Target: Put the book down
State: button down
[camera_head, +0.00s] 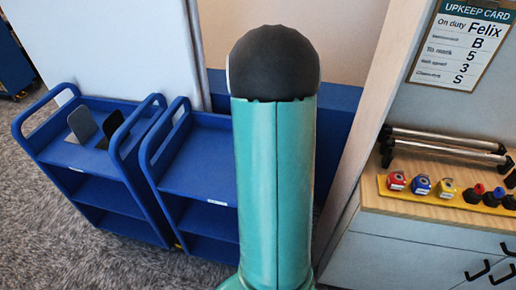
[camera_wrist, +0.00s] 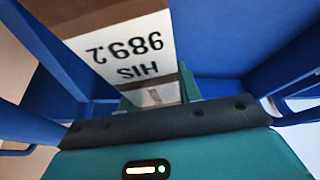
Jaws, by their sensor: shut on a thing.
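Blue cart walls and panels (camera_wrist: 225,40) surround the book in this view. I cannot tell whether the book touches a shelf. In the head view my teal arm hides the gripper and the book.
Two blue carts stand at the left in the head view. The left cart (camera_head: 75,165) has grey and black plates on top; the right cart (camera_head: 205,185) is partly behind my arm. A wooden-topped counter (camera_head: 420,205) with rollers, coloured pieces and an upkeep card is at the right.

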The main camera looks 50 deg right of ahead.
jog(key=shift+d+f, duration=0.1)
jog(key=shift+f, duration=1.4)
jog(key=shift+f, duration=0.2)
jog(key=c, duration=1)
grip_release()
jog(key=shift+o, duration=0.2)
jog(key=shift+r, duration=0.1)
